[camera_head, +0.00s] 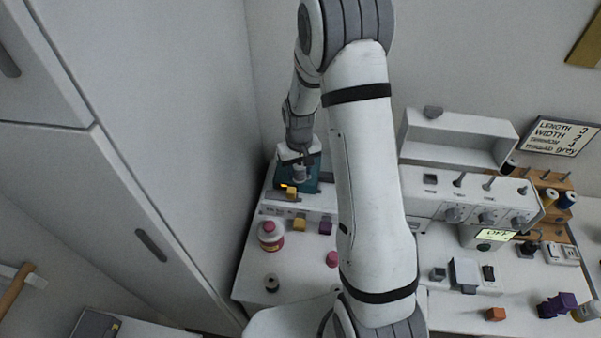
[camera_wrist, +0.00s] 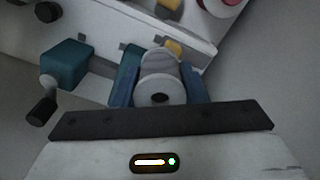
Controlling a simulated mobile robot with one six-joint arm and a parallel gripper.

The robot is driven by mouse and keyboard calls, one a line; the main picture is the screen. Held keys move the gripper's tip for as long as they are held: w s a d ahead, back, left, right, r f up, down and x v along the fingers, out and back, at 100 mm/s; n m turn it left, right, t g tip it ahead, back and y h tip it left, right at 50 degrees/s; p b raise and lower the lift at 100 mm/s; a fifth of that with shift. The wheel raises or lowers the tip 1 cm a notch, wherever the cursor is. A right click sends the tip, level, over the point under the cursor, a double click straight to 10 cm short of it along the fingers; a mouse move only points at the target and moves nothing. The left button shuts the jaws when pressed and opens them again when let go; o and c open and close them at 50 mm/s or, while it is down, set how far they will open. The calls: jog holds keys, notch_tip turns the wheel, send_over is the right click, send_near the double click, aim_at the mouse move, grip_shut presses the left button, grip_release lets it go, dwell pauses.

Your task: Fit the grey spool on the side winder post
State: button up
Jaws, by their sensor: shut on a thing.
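My gripper (camera_head: 299,163) is at the back left of the white table in the head view, pointing down over a teal device (camera_head: 312,186). In the wrist view my gripper (camera_wrist: 160,80) has its two blue fingers shut on the sides of the grey spool (camera_wrist: 158,90), whose dark centre hole faces the camera. The spool (camera_head: 300,174) shows small below the fingers in the head view. A teal block (camera_wrist: 66,62) with a grey knob and a dark end piece is left of the fingers in the wrist view. The winder post cannot be made out; whether the spool touches it cannot be told.
A yellow block (camera_head: 299,224), a purple block (camera_head: 325,228), a pink-and-white spool (camera_head: 270,236), a dark-holed spool (camera_head: 272,283) and a pink piece (camera_head: 332,259) stand in front. A grey wall rises close at left. The white machine (camera_head: 470,208) stands right of my arm.

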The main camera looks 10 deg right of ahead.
jog(key=w+r+n+b, duration=0.3)
jog(key=w+n+b, duration=0.1)
jog(key=w+n, duration=1.2)
jog(key=shift+w+n+b, duration=0.3)
jog(key=shift+n+b, duration=0.1)
jog(key=shift+n, duration=1)
jog(key=shift+f+b, duration=1.9)
jog(key=shift+f, duration=0.9)
jog(key=shift+f, duration=2.4)
jog(key=shift+s+f, duration=0.15)
jog(key=shift+f, duration=0.5)
